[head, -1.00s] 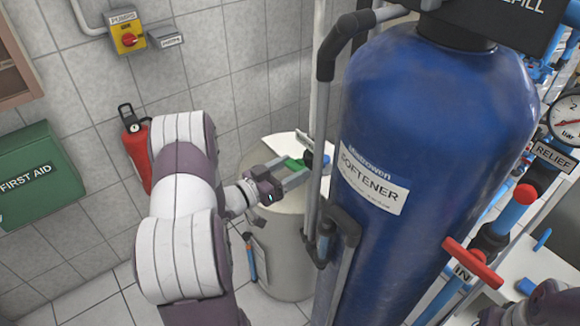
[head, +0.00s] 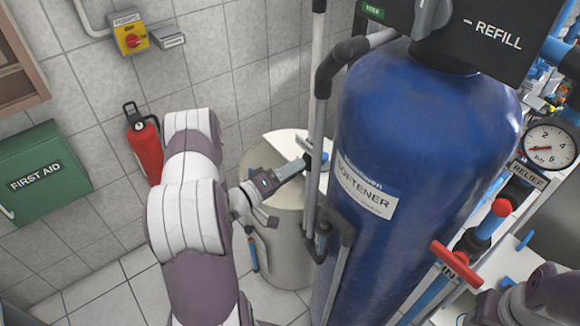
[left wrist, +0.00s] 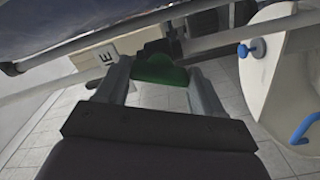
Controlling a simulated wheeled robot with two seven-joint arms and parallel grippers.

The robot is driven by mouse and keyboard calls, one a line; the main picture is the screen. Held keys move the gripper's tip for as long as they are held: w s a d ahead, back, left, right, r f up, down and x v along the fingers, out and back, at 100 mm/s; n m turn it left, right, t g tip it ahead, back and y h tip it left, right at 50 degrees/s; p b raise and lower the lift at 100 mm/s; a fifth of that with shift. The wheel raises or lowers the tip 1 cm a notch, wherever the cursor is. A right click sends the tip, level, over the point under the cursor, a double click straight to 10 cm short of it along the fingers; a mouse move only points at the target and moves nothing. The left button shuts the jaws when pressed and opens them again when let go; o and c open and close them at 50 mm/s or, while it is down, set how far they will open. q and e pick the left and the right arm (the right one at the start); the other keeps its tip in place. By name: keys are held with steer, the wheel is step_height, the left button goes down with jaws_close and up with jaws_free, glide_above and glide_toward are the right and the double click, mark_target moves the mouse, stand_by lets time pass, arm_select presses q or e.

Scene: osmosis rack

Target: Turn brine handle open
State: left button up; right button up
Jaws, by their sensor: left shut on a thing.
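The green brine handle (left wrist: 160,72) shows in the left wrist view between the two fingers of my left gripper (left wrist: 163,88). The gripper is shut on it. In the head view my left gripper (head: 292,170) is seen nearly edge-on, between the pale brine tank and the blue softener, and it hides the green handle. A dark fitting (left wrist: 158,48) lies just beyond the handle in the left wrist view. Part of my right arm shows at the bottom right of the head view, but its fingers do not.
The blue softener tank (head: 430,130) stands close right of the left gripper, with a grey pipe (head: 316,110) before it. The pale brine tank (head: 285,260) is below. A red extinguisher (head: 147,150) and first aid box (head: 40,175) are on the left wall.

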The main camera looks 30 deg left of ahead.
arm_select(q)
steer(key=n+p, duration=0.2)
steer(key=n, duration=0.3)
steer(key=shift+n, duration=0.3)
stand_by(0.4)
steer(key=o, duration=1)
steer(key=shift+o, duration=0.2)
steer(key=b+v, duration=0.3)
steer(key=v, duration=0.9)
steer(key=shift+s+a, duration=0.2)
steer(key=shift+s, duration=0.15)
